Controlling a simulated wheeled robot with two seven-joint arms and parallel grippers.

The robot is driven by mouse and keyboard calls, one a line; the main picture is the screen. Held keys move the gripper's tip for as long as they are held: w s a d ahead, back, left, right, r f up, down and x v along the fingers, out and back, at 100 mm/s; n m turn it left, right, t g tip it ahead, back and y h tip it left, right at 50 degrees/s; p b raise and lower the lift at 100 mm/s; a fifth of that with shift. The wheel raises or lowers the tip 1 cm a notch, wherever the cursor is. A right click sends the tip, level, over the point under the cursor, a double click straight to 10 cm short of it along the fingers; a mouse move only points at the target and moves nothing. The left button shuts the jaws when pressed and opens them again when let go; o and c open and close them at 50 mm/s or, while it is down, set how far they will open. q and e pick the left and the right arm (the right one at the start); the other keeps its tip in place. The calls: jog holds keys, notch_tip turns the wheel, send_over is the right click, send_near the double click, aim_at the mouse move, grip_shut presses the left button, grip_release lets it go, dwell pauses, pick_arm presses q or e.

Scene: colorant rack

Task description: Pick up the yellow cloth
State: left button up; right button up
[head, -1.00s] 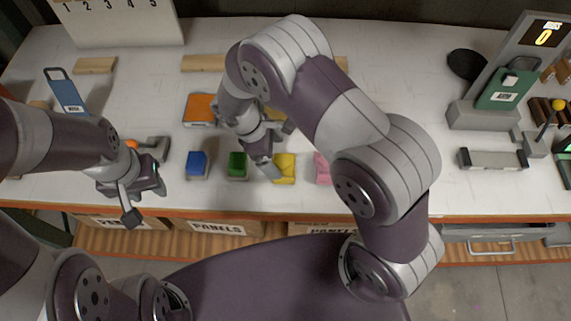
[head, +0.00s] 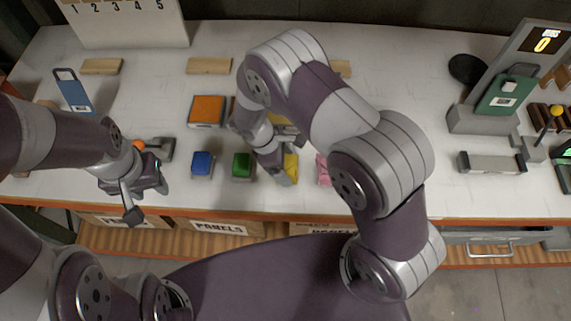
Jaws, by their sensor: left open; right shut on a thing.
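The yellow cloth (head: 291,168) is a small folded piece near the front of the table, between the green and pink pieces, and is partly hidden by my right gripper. My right gripper (head: 285,174) points down over it and is shut on it; whether the cloth is off the table I cannot tell. My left gripper (head: 148,200) is open and empty, above the table's front edge at the left.
A blue cloth (head: 202,163), a green cloth (head: 242,165) and a pink cloth (head: 323,170) lie in the same row. The middle right is clear.

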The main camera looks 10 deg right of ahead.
aim_at(293, 167)
notch_tip(293, 167, up, 4)
jog(key=shift+s+f+b, duration=0.1)
jog(key=shift+f+b, duration=0.05)
jog(key=shift+b, duration=0.5)
jog(key=s+d+r+b, duration=0.1)
jog(key=s+d+r, duration=0.3)
jog(key=s+r, duration=0.3)
jog(key=s, duration=0.3)
jog(key=shift+s+d+b, duration=0.2)
jog(key=shift+s+b, duration=0.1)
